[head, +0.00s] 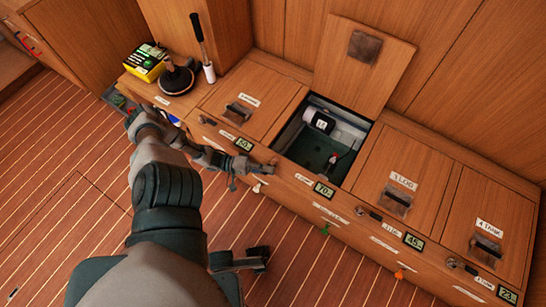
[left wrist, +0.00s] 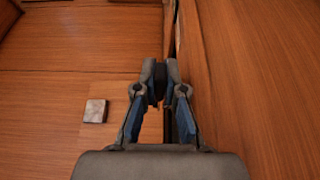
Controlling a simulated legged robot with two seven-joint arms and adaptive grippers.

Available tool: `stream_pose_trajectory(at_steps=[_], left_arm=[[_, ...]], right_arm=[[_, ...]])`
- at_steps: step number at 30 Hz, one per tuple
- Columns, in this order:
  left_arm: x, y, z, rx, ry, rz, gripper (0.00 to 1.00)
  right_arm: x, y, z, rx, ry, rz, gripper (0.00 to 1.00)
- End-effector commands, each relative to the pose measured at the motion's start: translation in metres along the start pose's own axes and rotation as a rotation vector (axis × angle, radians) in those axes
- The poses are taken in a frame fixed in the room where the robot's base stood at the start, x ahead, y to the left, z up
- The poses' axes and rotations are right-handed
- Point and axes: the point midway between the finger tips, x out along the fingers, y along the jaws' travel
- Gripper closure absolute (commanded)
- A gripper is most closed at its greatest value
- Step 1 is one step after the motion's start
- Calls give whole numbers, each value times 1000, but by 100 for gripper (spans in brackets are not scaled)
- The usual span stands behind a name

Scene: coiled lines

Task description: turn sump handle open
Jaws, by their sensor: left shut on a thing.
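My left gripper (head: 252,169) reaches from the left to the wooden front of the lockers, beside the display reading 70 (head: 324,189). It is shut on the small sump handle (head: 266,169) at the front edge, below the open hatch (head: 318,143). The gripper mostly hides the handle, so its angle cannot be told. In the left wrist view, the gripper (left wrist: 160,82) has its fingertips close together, and what is between them is hard to make out. A dark jointed part of mine sits low in the head view; whether it is my right gripper is unclear.
The hatch lid (head: 370,65) stands raised behind the opening. Similar small handles (head: 369,213) sit along the front edge. The plank floor (head: 330,275) in front is clear.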

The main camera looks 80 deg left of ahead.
Motion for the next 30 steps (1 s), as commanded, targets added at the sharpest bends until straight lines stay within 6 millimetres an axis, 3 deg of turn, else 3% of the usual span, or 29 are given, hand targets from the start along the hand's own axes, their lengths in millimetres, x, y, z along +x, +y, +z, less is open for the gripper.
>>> stream_pose_trajectory(at_steps=[13,15,25,30], left_arm=[[-3,-3,0,0,-7,-12,100],[-4,-3,0,-1,-7,-12,79],[-5,-1,0,1,-8,-6,79],[-29,-2,0,1,-7,-10,79]], right_arm=[[2,0,0,0,9,-1,60],[2,0,0,0,8,-1,60],[-2,1,1,-1,-5,5,60],[-2,1,0,0,-1,4,60]])
